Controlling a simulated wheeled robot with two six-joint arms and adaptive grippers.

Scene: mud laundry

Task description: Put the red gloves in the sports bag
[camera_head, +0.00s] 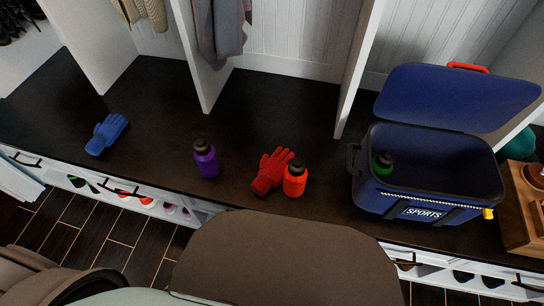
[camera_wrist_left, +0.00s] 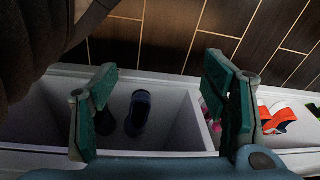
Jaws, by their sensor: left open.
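The red gloves (camera_head: 268,172) lie on the dark bench top near its front edge, in the middle of the head view; I cannot tell whether it is one glove or two stacked. An orange-red bottle with a black cap stands right in front of their right side. The blue sports bag (camera_head: 405,206) stands to the right on the bench, with its lid (camera_head: 455,97) raised and a green-capped bottle (camera_head: 382,165) inside at the left. My left gripper (camera_wrist_left: 160,97) shows in the left wrist view, open and empty over white shoe cubbies. My right gripper is not in view.
The orange-red bottle (camera_head: 294,181) and a purple bottle (camera_head: 206,161) stand upright on the bench (camera_head: 150,100). Blue gloves (camera_head: 106,134) lie at the left. A wooden crate (camera_head: 520,215) is right of the bag. White dividers rise at the back. Shoes (camera_wrist_left: 138,112) sit in the cubbies below.

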